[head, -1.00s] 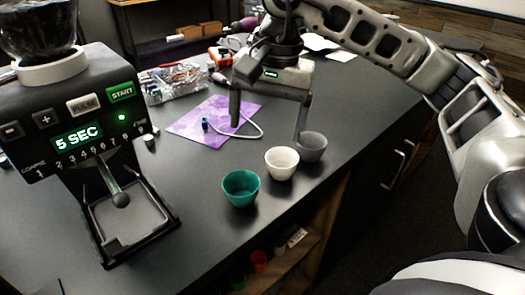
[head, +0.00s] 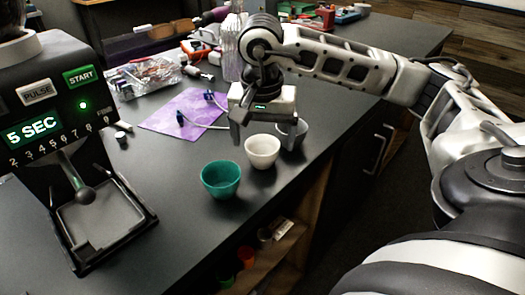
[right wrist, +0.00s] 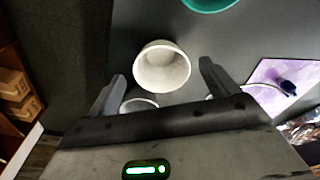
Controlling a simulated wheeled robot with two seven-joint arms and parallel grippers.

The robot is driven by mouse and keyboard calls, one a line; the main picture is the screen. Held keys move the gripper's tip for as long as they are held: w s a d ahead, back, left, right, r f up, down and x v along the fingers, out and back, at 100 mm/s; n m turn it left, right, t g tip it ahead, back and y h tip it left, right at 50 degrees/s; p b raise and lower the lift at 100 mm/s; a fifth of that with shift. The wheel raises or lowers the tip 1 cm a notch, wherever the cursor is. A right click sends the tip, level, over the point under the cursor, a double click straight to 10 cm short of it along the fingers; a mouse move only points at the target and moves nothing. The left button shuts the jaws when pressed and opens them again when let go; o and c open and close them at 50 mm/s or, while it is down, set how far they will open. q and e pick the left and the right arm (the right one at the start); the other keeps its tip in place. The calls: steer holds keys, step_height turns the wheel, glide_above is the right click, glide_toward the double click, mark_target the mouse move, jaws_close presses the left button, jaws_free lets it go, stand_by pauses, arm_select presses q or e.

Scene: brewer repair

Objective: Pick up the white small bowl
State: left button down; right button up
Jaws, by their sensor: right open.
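The white small bowl (head: 262,151) stands upright on the dark counter, between a teal bowl (head: 221,179) and a grey bowl (head: 291,133). In the right wrist view the white bowl (right wrist: 162,67) lies just beyond the fingertips, centred between them. My right gripper (head: 264,141) is open and empty, pointing down just behind the white bowl, with one finger partly behind the bowls. In the right wrist view its fingers (right wrist: 163,77) are spread wide, and the grey bowl (right wrist: 139,105) is partly hidden by the gripper body. My left gripper is not in view.
A coffee grinder (head: 40,120) with a tray stands at the left. A purple mat (head: 186,110) with a cable lies behind the bowls. The counter's front edge runs close by the bowls, above open shelves (head: 270,250). A clear bag of parts (head: 143,76) lies farther back.

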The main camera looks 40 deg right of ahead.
mark_target(263, 149)
steer(key=shift+w+d+f, duration=0.1)
steer(key=shift+f, duration=0.9)
steer(key=shift+w+d+f, duration=0.1)
steer(key=shift+f, duration=0.85)
steer(key=c, duration=1.1)
steer(key=shift+r, duration=0.1)
